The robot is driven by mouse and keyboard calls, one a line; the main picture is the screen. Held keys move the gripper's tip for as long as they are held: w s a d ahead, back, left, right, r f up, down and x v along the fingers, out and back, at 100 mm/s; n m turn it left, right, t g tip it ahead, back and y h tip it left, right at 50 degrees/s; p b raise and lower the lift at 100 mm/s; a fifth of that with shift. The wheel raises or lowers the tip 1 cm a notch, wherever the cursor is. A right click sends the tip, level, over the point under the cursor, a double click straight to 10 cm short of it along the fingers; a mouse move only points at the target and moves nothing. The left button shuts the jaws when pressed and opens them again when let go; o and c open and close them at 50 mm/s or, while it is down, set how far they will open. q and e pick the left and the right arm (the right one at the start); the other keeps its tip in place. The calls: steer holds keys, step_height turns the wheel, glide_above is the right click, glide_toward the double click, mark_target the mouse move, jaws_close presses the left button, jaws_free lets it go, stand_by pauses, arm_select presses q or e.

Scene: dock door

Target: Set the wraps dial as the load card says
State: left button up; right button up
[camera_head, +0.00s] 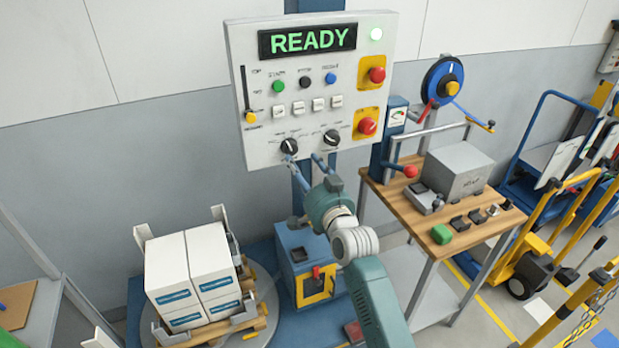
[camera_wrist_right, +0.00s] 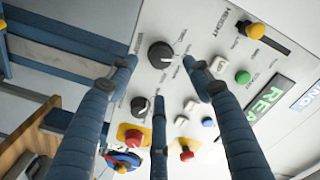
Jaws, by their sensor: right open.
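My right gripper (camera_head: 304,159) is open just below and in front of the dials. In the right wrist view its fingertips (camera_wrist_right: 158,68) spread around the left dial (camera_wrist_right: 160,55), with no clear contact; the right dial (camera_wrist_right: 139,106) lies between lower fingers. I cannot make out a load card. My left gripper is not in view.
Red mushroom buttons (camera_head: 367,126) flank the dials on the right, with small buttons above and a slider (camera_head: 250,117) at left. A pallet of white boxes (camera_head: 192,272) stands lower left. A wooden workbench (camera_head: 405,200) with a scale stands at right.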

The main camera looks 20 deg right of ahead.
steer(key=s, duration=0.5)
steer(key=shift+d, duration=0.1)
step_height(320, 180, down, 22)
steer(key=s+a+n+g+b, duration=0.2)
steer(key=s+g, duration=0.1)
steer(key=g, duration=0.1)
steer(key=s+f+n+g+b, duration=0.1)
steer(key=s+f, duration=0.3)
steer(key=f, duration=0.4)
steer(key=s+a+f+n+g+b, duration=0.1)
steer(key=s+f+g, duration=0.15)
steer(key=f, duration=0.45)
steer(key=s+f+n+g, duration=0.1)
steer(key=s+f, duration=0.3)
steer(key=f, duration=0.4)
steer(key=s+d+f+n+g+b, duration=0.1)
steer(key=s+f+n+g+b, duration=0.15)
steer(key=s+f, duration=1.1)
steer(key=s+f+n+g+b, duration=0.1)
steer(key=s+f+g, duration=0.2)
steer(key=s+f, duration=1)
steer(key=s+d+f+g, duration=0.1)
steer(key=s, duration=0.7)
steer(key=s+d+f+n+g, duration=0.1)
steer(key=s+g, duration=0.1)
steer(key=s, duration=0.7)
steer(key=shift+s+d+h+b, duration=0.25)
steer(key=shift+s+h+b, duration=0.05)
steer(key=shift+b, duration=0.1)
steer(key=shift+n, duration=0.25)
